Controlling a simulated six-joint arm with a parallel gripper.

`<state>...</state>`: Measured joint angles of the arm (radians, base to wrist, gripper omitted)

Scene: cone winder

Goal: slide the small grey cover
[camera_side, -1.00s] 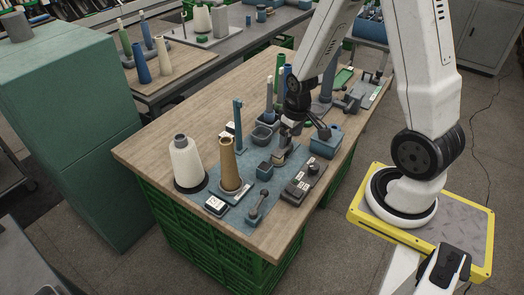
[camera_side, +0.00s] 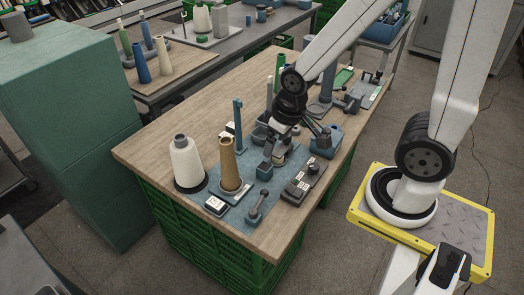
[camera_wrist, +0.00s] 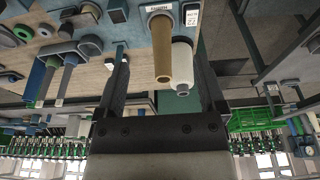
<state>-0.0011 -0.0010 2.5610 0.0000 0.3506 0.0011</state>
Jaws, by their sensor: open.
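My gripper (camera_side: 270,148) hangs low over the middle of the blue-grey mat, beside a small blue-grey box (camera_side: 264,168). In the wrist view my gripper (camera_wrist: 161,50) has its two dark fingers wide apart, with nothing held between them. A small light-grey piece (camera_side: 280,159) lies just under my gripper and is partly hidden by it. It may be the small grey cover, but I cannot tell for sure. I cannot tell whether a finger touches it.
A brown cone (camera_side: 228,165) and a white yarn cone (camera_side: 187,163) stand to the left; both show in the wrist view. A thin blue post (camera_side: 238,122) stands close by. A dark labelled box (camera_side: 299,188) and a blue bin (camera_side: 327,142) are right. The table's left part is clear.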

